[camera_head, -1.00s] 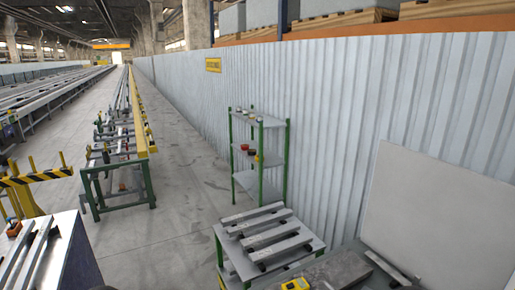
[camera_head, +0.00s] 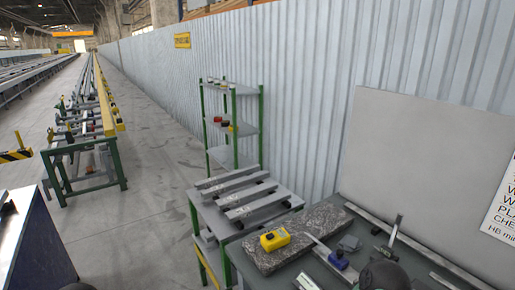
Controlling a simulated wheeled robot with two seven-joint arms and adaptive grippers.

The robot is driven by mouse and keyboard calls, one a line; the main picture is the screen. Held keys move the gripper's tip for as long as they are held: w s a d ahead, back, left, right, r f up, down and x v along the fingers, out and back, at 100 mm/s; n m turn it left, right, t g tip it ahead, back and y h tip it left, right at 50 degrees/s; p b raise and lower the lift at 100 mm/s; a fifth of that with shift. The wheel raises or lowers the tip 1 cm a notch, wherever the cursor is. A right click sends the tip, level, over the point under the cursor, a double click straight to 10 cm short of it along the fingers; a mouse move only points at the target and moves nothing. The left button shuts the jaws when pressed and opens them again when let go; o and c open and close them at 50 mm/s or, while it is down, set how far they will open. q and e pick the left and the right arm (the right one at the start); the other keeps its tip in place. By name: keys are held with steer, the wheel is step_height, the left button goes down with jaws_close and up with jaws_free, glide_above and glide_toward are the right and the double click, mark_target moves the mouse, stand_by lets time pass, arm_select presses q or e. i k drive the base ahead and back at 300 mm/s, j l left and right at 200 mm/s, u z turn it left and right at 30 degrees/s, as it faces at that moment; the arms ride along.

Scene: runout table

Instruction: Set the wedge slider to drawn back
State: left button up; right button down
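I cannot pick out the wedge slider with certainty. A metal piece with a raised arm (camera_head: 394,231) stands to the right of these. Neither gripper shows clearly; a dark rounded shape (camera_head: 384,276) at the bottom edge is cut off, and I cannot tell what it is.
A low table (camera_head: 220,217) carrying several metal bars stands left of the bench. Behind it is a green-posted shelf (camera_head: 232,128). A white panel (camera_head: 420,170) leans against the corrugated wall (camera_head: 300,60). Open floor (camera_head: 140,190) lies to the left.

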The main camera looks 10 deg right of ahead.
mark_target(336, 256)
steer(key=k, duration=0.65)
steer(key=z, duration=0.4)
steer(key=j+z, duration=0.15)
steer(key=z, duration=0.2)
steer(key=i+j+z, duration=0.1)
steer(key=z, duration=0.65)
steer(key=i+j, duration=0.1)
steer(key=j, duration=0.4)
steer(key=i+j+z, duration=0.15)
steer(key=j, duration=0.35)
steer(key=k, duration=0.05)
